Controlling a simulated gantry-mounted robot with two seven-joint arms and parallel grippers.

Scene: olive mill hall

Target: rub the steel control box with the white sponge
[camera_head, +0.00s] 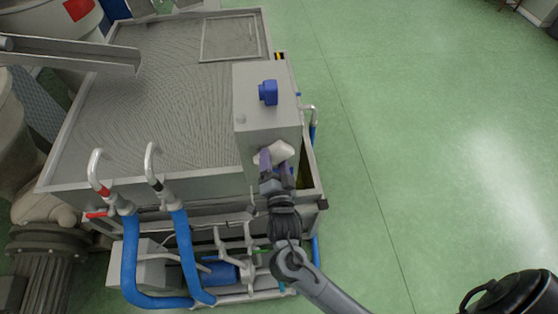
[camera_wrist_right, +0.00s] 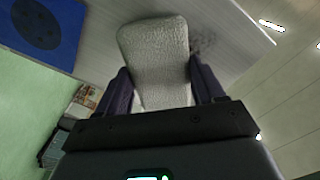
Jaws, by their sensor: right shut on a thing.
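The steel control box (camera_head: 262,95) is a grey upright box at the right end of the wide metal tank. My right gripper (camera_head: 277,160) is at the box's near face, shut on the white sponge (camera_head: 281,151). In the right wrist view the sponge (camera_wrist_right: 155,60) sits between the two dark fingers, and its far end lies over the grey box face (camera_wrist_right: 225,30). A dark smudge (camera_wrist_right: 203,42) shows on that face just right of the sponge. I cannot tell whether the sponge presses on the face. My left gripper is not in view.
The metal tank (camera_head: 150,100) fills the left and middle. Blue hoses (camera_head: 183,250) with bent pipes and valves stand at its near side, left of my right arm. A metal chute (camera_head: 70,52) reaches in from the left.

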